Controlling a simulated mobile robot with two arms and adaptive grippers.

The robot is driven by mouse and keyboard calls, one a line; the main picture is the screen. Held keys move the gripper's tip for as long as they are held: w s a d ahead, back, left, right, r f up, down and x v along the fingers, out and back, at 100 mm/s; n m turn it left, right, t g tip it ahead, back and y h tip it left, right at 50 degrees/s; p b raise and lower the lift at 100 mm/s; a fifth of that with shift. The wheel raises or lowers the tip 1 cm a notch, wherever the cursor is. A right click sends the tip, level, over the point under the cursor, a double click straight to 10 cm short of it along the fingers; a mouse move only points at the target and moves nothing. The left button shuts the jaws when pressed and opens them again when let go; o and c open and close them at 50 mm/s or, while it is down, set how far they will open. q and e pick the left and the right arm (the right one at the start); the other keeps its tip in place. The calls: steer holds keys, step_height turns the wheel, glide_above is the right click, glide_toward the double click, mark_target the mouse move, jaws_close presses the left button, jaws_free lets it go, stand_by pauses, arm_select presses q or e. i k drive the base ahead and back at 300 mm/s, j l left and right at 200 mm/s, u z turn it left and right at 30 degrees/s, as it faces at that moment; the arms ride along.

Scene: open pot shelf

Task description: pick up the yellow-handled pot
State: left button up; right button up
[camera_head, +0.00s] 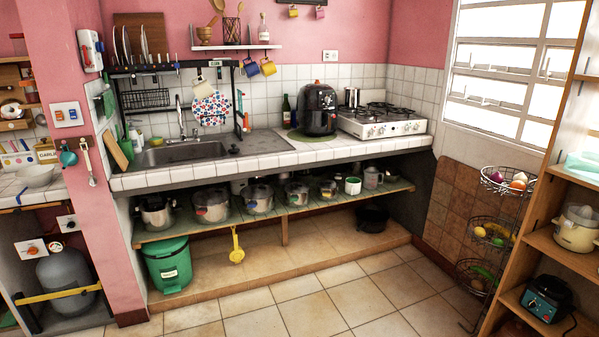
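Several metal pots stand in a row on the open shelf under the tiled counter. A small pot (328,188) toward the right of the row shows a yellowish tint and may be the yellow-handled one; it is too small to be sure. To its left are another pot (297,193), a steel pot (258,198), a wider pot (211,204) and a pot at the left end (156,211). Neither of my grippers is in view.
The shelf (284,214) is low, with the counter (290,158) close above it. A green bin (168,264) stands below at left, and a dark pot (372,218) sits at lower right. A wire basket stand (490,235) is at right. The tiled floor (310,300) in front is clear.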

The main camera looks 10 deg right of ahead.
mark_target(327, 190)
steer(key=i+l+z, duration=0.3)
steer(key=i, duration=0.7)
steer(key=i+z, duration=0.25)
steer(key=i, duration=0.8)
